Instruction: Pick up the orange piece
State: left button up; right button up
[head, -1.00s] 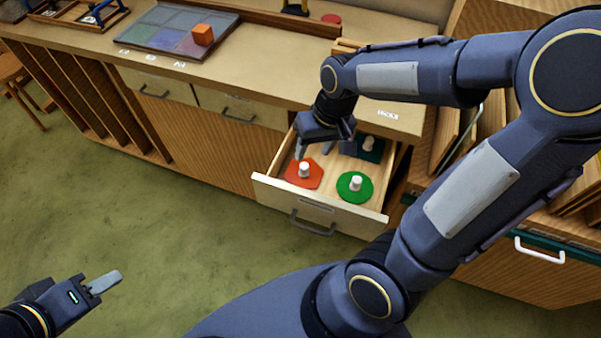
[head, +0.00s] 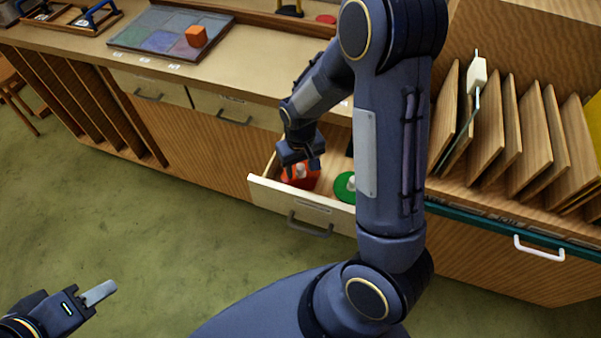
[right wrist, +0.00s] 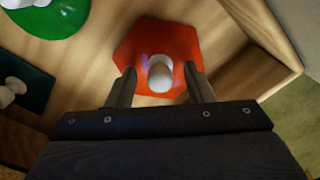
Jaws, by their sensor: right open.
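The orange-red flat piece (head: 301,183) lies in the open drawer (head: 261,188). In the right wrist view the orange piece (right wrist: 138,42) is many-sided with a white knob (right wrist: 160,76) at its middle. My right gripper (right wrist: 160,82) is open, with one finger on each side of the knob. I cannot tell whether the fingers touch the knob; they look apart from it. In the head view my right gripper (head: 300,166) covers part of the piece. My left gripper (head: 100,292) hangs away from the drawer at the lower left; its jaw opening is unclear.
A green round piece (head: 344,186) lies beside it in the drawer, partly behind my arm. A dark teal piece (right wrist: 32,82) shows in the right wrist view. An orange cube (head: 196,36) sits on the panel on the counter. Upright boards (head: 530,135) stand at the right.

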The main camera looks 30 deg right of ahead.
jog(key=shift+c, duration=0.4)
jog(key=c, duration=0.8)
